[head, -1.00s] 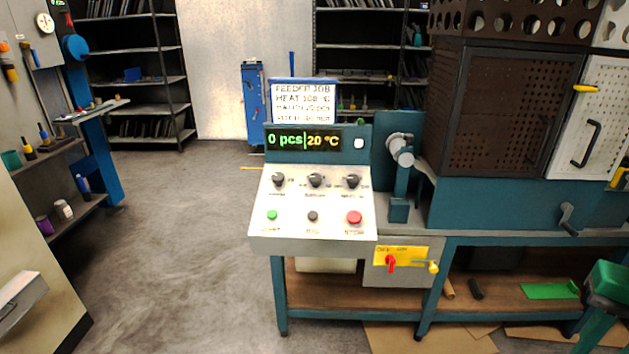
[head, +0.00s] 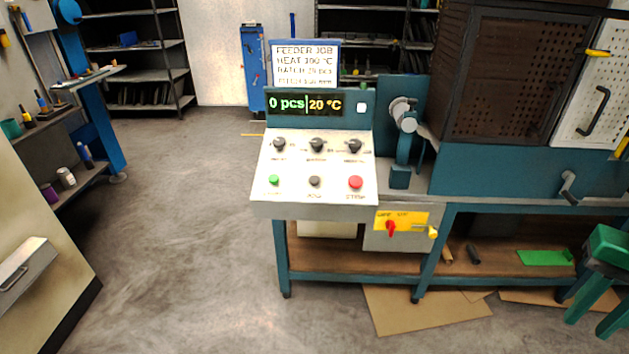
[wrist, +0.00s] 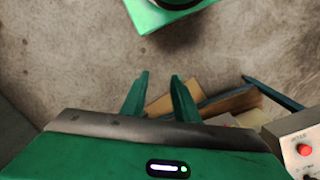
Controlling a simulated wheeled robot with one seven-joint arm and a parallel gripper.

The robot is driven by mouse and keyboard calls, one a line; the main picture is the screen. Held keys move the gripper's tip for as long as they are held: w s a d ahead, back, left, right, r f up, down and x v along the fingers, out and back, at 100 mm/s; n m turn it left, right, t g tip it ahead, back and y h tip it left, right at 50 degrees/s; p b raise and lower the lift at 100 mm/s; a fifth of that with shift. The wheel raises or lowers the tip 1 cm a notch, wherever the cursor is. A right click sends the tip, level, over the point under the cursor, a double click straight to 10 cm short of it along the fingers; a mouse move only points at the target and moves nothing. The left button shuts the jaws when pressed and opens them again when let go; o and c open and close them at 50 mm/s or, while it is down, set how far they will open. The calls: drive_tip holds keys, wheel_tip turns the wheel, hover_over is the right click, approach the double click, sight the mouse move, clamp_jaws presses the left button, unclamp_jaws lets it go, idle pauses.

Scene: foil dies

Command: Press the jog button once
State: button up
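The control panel (head: 335,172) of the feeder machine stands in the middle of the head view. Its lower row has a green button (head: 274,180) at left, a black button (head: 314,181) in the middle and a red button (head: 355,182) at right. The small labels under them are too blurred to read surely; the middle one may be the jog button. The display (head: 318,104) reads 0 pcs and 20 °C. The panel's red button (wrist: 304,149) shows there at lower right, away from the fingers.
Three black knobs, the middle one (head: 317,145) among them, sit above the buttons. A yellow plate with a red switch (head: 391,228) is below the panel. The floor left of the machine is clear.

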clamp_jaws()
idle(1.5)
